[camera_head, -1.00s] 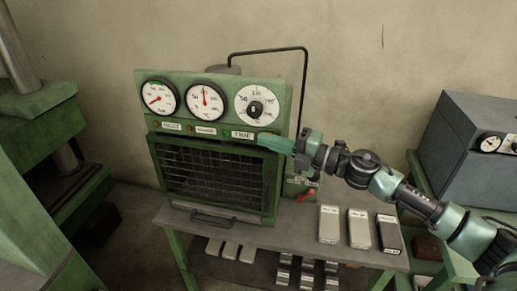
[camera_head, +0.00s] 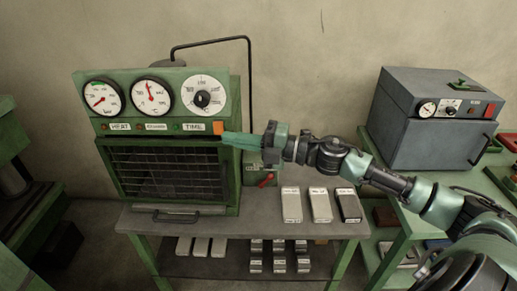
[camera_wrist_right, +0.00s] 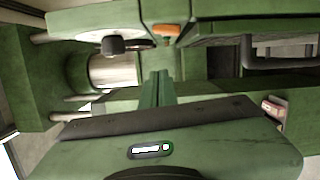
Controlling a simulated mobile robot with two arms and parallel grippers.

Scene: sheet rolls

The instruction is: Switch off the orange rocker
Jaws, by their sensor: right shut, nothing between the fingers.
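The orange rocker (camera_head: 217,127) is on the right end of the green press's front panel, just right of the TIME label. An orange part that looks like it shows in the right wrist view (camera_wrist_right: 166,31), beyond the fingertips. My right gripper (camera_head: 226,138) is shut and empty, with its green fingers pointing left, just below the rocker at the panel's right end. Its closed fingers also show in the wrist view (camera_wrist_right: 157,84). I cannot tell whether they touch the panel or which way the rocker is tipped. My left gripper is not in view.
The panel carries gauges (camera_head: 152,95) and a black-knobbed dial (camera_head: 203,98). A red lever (camera_head: 265,180) sits low on the press's right. A grey box machine (camera_head: 440,120) stands right, on another green table.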

